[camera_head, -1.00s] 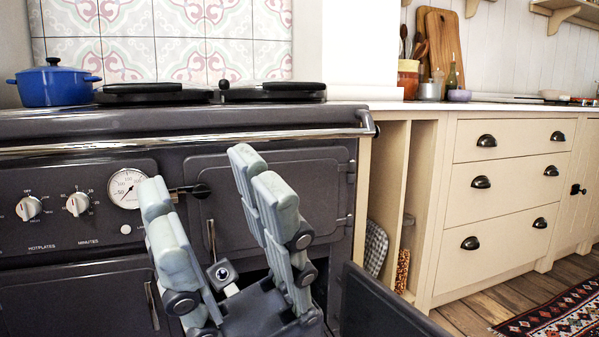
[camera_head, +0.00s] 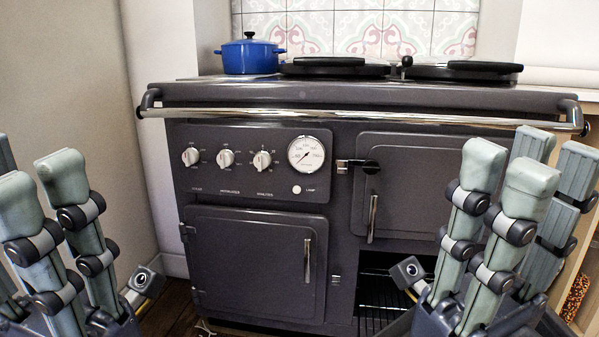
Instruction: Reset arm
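My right gripper (camera_head: 525,175) is at the right of the head view, its fingers pointing up and spread apart, with nothing between them. My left gripper (camera_head: 38,190) is at the left edge, partly cut off. Its fingers also point up, apart and empty. Both grippers are in front of the dark grey range cooker (camera_head: 255,260), one to each side, and neither is seen holding anything.
The cooker's lower right oven opening (camera_head: 385,290) is uncovered, with a dark rack inside. The lower left door (camera_head: 255,260) and upper right door (camera_head: 415,185) are shut. A blue pot (camera_head: 250,55) stands on top beside two round black lids. A wall (camera_head: 70,70) is at the left.

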